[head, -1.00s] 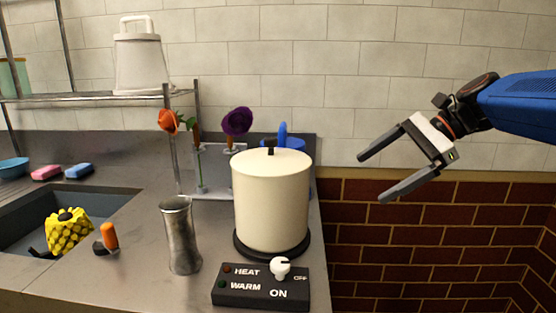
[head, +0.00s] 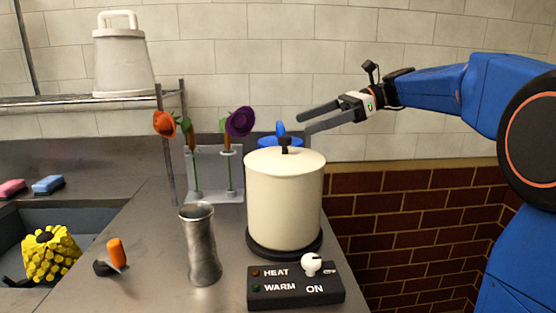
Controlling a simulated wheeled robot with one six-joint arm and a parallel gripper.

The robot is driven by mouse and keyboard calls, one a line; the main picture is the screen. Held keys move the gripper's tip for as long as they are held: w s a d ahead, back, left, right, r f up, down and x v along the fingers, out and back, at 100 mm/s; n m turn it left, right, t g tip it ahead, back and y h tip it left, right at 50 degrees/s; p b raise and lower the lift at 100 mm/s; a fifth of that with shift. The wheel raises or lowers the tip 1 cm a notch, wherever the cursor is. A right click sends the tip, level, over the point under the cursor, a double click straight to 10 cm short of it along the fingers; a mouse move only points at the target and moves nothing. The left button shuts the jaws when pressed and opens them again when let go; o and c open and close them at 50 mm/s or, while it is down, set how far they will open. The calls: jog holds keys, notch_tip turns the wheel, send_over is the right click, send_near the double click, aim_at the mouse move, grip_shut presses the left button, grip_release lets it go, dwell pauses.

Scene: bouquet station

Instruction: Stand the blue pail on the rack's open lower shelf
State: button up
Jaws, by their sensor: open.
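The blue pail (head: 267,142) stands behind the cream pot. Only its blue top and raised handle show; its body is hidden. My gripper (head: 304,122) is open and empty, reaching in from the right. Its fingertips are just right of the pail's handle in the picture; I cannot tell the gap in depth. The rack (head: 90,101) is at the left, with metal posts and a wire shelf. A whitish pail (head: 122,65) stands upside-up or inverted, I cannot tell which, on that shelf.
The lidded cream pot (head: 284,200) sits on a black base behind a heat switch box (head: 296,287). A metal vase (head: 200,245) and a stand with orange and purple flowers (head: 212,172) are left of it. A sink (head: 85,220) holds a yellow bundle (head: 50,254).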

aim_at(267, 142)
jog(key=x, duration=0.7)
jog(key=shift+a, duration=0.15)
jog(key=shift+w+x, duration=0.15)
jog(key=shift+x, duration=1.2)
jog(key=shift+w+x, duration=0.2)
jog(key=shift+x, duration=1.2)
jog(key=shift+c, duration=0.2)
jog(key=c, duration=1.8)
